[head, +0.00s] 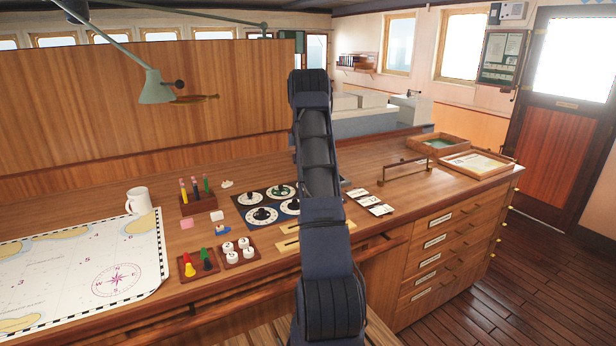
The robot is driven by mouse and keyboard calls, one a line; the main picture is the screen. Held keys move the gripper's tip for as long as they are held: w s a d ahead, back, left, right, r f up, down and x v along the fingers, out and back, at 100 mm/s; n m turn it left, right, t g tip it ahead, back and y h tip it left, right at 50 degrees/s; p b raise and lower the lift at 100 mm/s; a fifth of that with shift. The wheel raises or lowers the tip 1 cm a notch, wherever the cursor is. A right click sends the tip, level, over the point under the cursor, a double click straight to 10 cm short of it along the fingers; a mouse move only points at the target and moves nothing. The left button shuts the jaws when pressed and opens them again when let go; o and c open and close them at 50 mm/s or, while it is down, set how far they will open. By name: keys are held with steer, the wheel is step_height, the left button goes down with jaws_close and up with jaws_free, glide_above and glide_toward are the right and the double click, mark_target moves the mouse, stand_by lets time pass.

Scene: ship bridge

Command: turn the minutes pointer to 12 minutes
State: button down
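A dark blue panel (240,212) with several round dials lies on the wooden chart desk, partly behind my arm. A white dial with a black pointer knob (261,214) is at its front left. Another white dial (249,198) is at the back left, and a dial with a green centre (281,191) is at the back right. A further dial (291,206) is partly hidden by my arm. I cannot tell which pointer is the minutes pointer, nor read its setting. My arm rises across the middle of the view, and my gripper is not visible.
A chart (75,262), a white mug (138,201), a pen block (198,204), a tray of coloured cones (197,265) and a tray of white pegs (239,251) surround the panel on the left. Cards (370,202) lie right of my arm. A lamp (155,88) overhangs the desk.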

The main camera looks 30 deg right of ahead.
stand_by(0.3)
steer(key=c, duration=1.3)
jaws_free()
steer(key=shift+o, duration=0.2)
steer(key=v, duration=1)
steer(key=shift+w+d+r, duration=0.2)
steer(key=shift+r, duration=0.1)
